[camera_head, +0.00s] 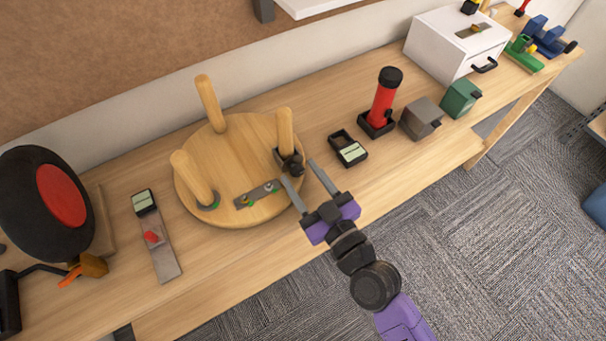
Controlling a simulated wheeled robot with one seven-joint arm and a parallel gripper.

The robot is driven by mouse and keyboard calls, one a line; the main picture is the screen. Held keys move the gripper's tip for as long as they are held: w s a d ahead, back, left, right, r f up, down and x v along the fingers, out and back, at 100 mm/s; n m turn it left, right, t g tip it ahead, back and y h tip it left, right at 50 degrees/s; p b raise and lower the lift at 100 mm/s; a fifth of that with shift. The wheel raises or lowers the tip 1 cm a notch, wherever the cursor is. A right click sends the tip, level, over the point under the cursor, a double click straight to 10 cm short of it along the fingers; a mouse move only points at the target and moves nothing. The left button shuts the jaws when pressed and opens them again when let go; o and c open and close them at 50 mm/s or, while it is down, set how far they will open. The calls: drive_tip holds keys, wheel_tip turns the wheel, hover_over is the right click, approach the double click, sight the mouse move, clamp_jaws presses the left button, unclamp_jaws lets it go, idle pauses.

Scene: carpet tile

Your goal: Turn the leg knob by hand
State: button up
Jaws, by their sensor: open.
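A round wooden stool top (238,156) lies on the bench with its wooden legs pointing up. The right leg (285,130) stands in a dark bracket with a dark knob (293,163) at its base. A front left leg (190,176) and a back leg (209,103) also stand on the disc. My gripper (303,171) is open, its two grey fingers spread at the right edge of the disc. The left fingertip is close to the knob; I cannot tell whether they touch. The finger partly covers the disc's edge.
A metal plate with small fittings (258,193) lies on the disc. Right of it are a small black box (348,149), a red cylinder (382,102), grey and green blocks, and a white drawer box (456,45). A black-and-red wheel (45,204) stands at left.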

clamp_jaws()
drive_tip(key=shift+w+f+m+b, duration=0.1)
drive_tip(key=shift+m+b, duration=0.2)
drive_tip(key=shift+m, duration=0.1)
drive_tip(key=m+b, duration=0.1)
drive_tip(key=m, duration=0.1)
drive_tip(key=shift+d+m+b, duration=0.1)
drive_tip(key=shift+m+b, duration=0.7)
drive_tip(key=shift+m, duration=0.9)
unclamp_jaws()
